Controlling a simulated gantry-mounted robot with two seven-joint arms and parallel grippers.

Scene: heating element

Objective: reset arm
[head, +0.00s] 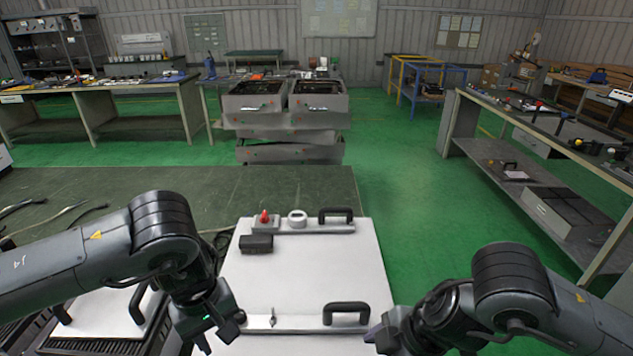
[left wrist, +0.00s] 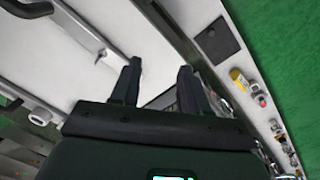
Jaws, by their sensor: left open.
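My left gripper (head: 206,338) hangs at the near left edge of the white panel in the head view. In the left wrist view its two dark fingers (left wrist: 158,84) are apart with nothing between them. My right gripper (head: 378,340) is at the panel's near right edge, seen partly from the side; its jaw opening is hidden. Both arms are bent, reaching in from the sides. The white panel (head: 305,270) has a black handle (head: 336,216) at the far end and another black handle (head: 346,312) near the front.
A red switch (head: 264,217), a round white dial (head: 297,216) and a black block (head: 257,243) sit at the panel's far left. Another white panel (head: 100,315) lies under my left arm. Black cables (head: 60,215) lie on the dark green table (head: 280,188). Green floor is clear right of the panel.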

